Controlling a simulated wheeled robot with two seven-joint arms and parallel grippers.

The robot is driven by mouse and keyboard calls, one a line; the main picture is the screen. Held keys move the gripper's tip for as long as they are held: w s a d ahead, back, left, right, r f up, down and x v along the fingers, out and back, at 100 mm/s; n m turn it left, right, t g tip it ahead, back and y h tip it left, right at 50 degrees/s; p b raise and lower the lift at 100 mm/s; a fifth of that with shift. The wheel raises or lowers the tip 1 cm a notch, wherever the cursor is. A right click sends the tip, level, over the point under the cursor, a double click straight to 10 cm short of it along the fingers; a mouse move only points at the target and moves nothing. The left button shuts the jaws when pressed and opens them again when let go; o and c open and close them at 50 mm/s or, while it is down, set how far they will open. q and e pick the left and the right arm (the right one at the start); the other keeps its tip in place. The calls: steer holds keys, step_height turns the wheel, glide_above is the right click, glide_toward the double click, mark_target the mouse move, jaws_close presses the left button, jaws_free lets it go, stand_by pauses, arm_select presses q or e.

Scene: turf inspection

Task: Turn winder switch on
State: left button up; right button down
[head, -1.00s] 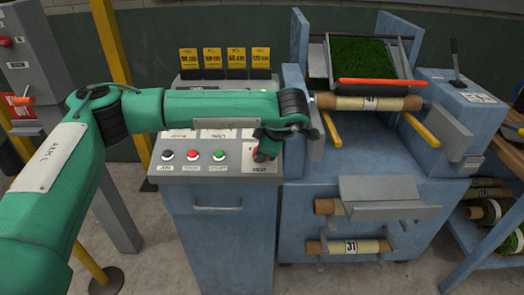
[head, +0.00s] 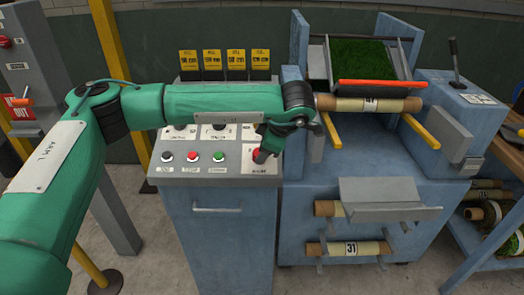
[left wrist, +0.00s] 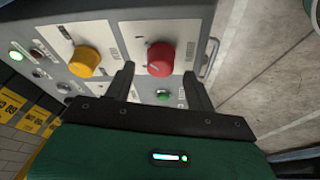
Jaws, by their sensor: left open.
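The grey control panel (head: 225,165) stands in the middle of the head view. A red rotary knob (head: 256,152), partly hidden by my gripper, is at its right end. My left gripper (head: 262,157) points down at this knob from above. In the left wrist view the open left fingers (left wrist: 158,80) stand on either side of the red knob (left wrist: 160,58), which lies a little beyond them; whether they touch it, I cannot tell. A yellow knob (left wrist: 85,60) and a lit green lamp (left wrist: 163,95) are nearby. Knob labels are too small to read. My right gripper is not in view.
Black (head: 167,156), red (head: 192,157) and green (head: 219,156) buttons line the panel front. Yellow cards (head: 225,62) stand behind my arm. A blue machine (head: 350,190) with turf (head: 359,62) and rolls (head: 370,104) adjoins on the right. A yellow post (head: 112,45) is left.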

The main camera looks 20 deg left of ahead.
arm_select(q)
steer(key=b+v, duration=0.1)
steer(key=v, duration=1)
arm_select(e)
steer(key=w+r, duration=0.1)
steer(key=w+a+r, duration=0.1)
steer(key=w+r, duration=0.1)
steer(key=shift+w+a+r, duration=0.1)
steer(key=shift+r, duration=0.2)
arm_select(q)
steer(key=shift+d+r, duration=0.1)
steer(key=shift+r, duration=0.05)
